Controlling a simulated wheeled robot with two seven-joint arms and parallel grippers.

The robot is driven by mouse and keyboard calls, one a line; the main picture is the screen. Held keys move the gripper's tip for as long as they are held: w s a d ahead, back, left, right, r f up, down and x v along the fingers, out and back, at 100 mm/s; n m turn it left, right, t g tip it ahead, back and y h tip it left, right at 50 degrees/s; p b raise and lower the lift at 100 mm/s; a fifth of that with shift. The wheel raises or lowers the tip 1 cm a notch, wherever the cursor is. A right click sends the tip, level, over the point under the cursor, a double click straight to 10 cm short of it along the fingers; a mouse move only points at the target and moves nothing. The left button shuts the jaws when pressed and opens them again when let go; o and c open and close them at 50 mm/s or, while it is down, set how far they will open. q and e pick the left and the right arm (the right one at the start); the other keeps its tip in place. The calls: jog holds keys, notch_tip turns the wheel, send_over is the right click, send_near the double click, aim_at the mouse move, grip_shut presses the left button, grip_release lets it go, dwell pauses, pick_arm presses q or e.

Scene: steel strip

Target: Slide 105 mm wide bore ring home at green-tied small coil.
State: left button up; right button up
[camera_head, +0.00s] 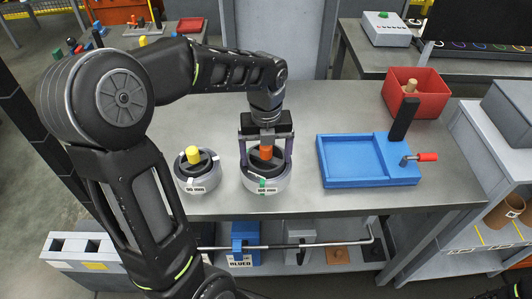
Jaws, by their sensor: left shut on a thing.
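The small coil (264,186) is a grey ring standing on the bench, with a green tie and a white label at its front. A dark wide bore ring (266,169) with an orange-red upright grip sits at the coil's opening. My left gripper (266,158) is directly above, pointing down. Its two fingers stand on either side of the orange grip, and it is shut on the bore ring. The fingers hide part of the ring, so I cannot tell whether it is fully seated. My right gripper is not in view.
A second grey coil (197,177) with a yellow grip stands to the left. A blue tray (325,163) with a red-handled crank is to the right, and a red bin (417,105) is behind it. The bench (335,205) is clear along its front edge.

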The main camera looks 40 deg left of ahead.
pick_arm(q)
jog(key=o, duration=1.3)
notch_tip(320, 180, up, 8)
jog(key=shift+f, duration=0.1)
jog(key=shift+f, duration=0.1)
